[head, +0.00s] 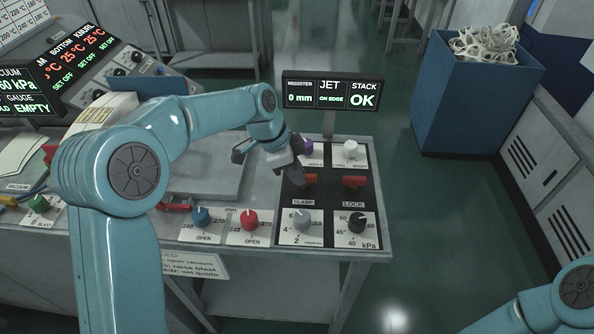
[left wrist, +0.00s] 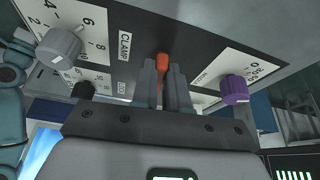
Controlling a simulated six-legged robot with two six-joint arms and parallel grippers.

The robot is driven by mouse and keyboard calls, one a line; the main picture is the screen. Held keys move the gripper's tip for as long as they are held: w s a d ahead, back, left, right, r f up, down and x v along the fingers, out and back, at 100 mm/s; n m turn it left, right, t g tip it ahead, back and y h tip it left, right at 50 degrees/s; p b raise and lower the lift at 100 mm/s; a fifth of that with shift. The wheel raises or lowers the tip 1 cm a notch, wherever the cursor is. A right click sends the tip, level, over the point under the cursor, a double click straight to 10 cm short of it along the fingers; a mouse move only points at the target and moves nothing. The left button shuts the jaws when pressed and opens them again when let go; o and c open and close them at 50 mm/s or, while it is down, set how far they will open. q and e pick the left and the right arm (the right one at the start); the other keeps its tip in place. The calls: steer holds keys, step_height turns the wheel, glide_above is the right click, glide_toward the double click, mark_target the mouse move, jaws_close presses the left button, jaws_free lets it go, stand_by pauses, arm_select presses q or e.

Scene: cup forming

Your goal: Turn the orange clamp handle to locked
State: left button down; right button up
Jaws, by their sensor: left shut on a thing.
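The orange clamp handle (head: 310,179) sits on the black panel strip above the CLAMP label. In the left wrist view the orange handle (left wrist: 162,61) stands out between my fingertips, beside the CLAMP lettering. My left gripper (head: 299,174) reaches down over it from the left, and its fingers (left wrist: 163,76) are closed around the handle. The fingers hide part of the handle, so its exact angle is hard to tell. Of my right arm only a link shows at the lower right of the head view; its gripper is out of view.
A red handle (head: 354,181) above the LOCK label is close on the right. Around the clamp are a grey knob (head: 302,219), a black knob (head: 357,222), a white knob (head: 350,149) and a purple knob (left wrist: 235,90). A display (head: 332,92) stands behind the panel.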

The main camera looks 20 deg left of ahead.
arm_select(q)
steer(key=shift+w+a+r+m, duration=0.1)
steer(key=shift+w+r+m, duration=0.1)
steer(key=shift+m, duration=0.4)
steer(key=shift+g, duration=0.3)
steer(key=c, duration=1.1)
jaws_free()
steer(key=shift+f, duration=0.1)
steer(key=shift+c, duration=0.2)
steer(key=v, duration=1.6)
steer(key=shift+a+p, duration=0.25)
steer(key=shift+p, duration=0.15)
steer(key=shift+s, duration=0.25)
